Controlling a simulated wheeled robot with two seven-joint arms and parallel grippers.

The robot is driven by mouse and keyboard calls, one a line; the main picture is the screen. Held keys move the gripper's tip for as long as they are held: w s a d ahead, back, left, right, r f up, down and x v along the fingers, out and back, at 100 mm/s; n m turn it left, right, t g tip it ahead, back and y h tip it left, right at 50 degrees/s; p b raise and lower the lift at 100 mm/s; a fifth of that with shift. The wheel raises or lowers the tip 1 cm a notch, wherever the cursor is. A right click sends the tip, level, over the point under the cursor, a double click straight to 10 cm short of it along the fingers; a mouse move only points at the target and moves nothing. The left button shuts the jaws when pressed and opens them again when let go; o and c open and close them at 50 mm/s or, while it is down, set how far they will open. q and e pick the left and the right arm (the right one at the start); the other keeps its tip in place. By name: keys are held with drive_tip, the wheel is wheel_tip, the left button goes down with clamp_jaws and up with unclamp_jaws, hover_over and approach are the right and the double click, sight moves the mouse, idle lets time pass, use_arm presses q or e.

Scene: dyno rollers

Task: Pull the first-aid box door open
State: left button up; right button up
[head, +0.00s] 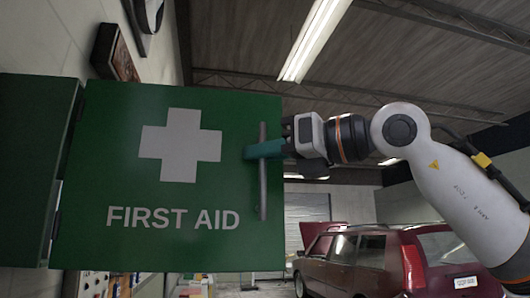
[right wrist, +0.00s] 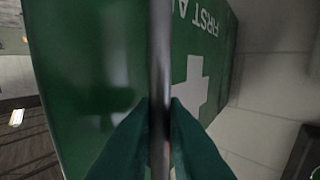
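The first-aid box door (head: 110,180) is a green panel with a white cross and FIRST AID lettering, facing me in the head view. It is hinged on its left beside the dark green box body (head: 35,165) and stands swung out from it. The inside is hidden behind the door. A grey vertical bar handle (head: 263,205) is near the door's free right edge. My right gripper (head: 264,150) has its teal fingers around the handle. In the right wrist view the handle (right wrist: 159,60) runs between the fingers, which press on both sides. My left gripper is not in view.
A pale block wall (head: 45,40) is at the left, with a dark framed item (head: 115,52) above the door. A dark red car (head: 375,262) stands in the garage beyond, lower right.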

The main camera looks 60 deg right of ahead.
drive_tip(key=o, duration=0.3)
drive_tip(key=shift+w, duration=0.1)
drive_tip(key=s, duration=0.4)
drive_tip(key=s+b, duration=0.1)
drive_tip(key=s, duration=0.3)
drive_tip(key=s+d+b, duration=0.1)
drive_tip(key=s, duration=0.3)
idle(0.3)
